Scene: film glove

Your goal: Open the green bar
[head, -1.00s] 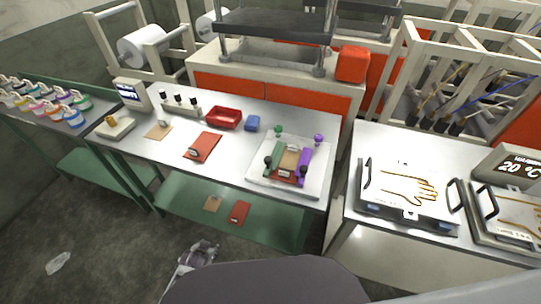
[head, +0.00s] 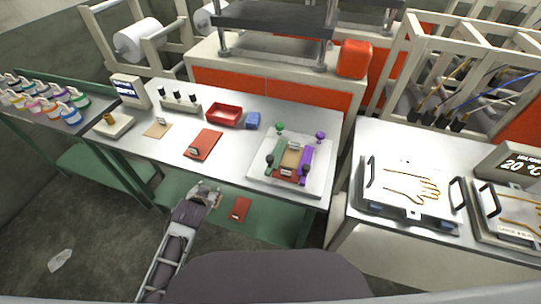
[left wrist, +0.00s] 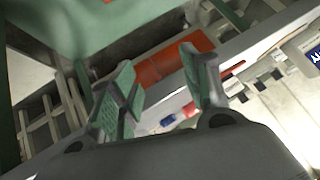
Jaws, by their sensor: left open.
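The green bar (head: 275,153) lies on the left side of a white square plate (head: 263,181) on the metal table. A green knob (head: 280,127) is at its far end and a dark knob (head: 269,160) near its front end. A purple bar (head: 306,159) lies on the right side, with a tan and a red piece between the bars. My left gripper (head: 207,188) is in front of the table's front edge, left of the plate and apart from it. In the left wrist view its two green-padded fingers (left wrist: 160,95) are apart with nothing between them. My right gripper is not in view.
A red sheet (head: 207,143), a red tray (head: 224,115) and a blue block (head: 253,121) lie on the table left of the plate. A green lower shelf (head: 265,221) is under the table. A hand-pattern plate (head: 405,183) is on the right table.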

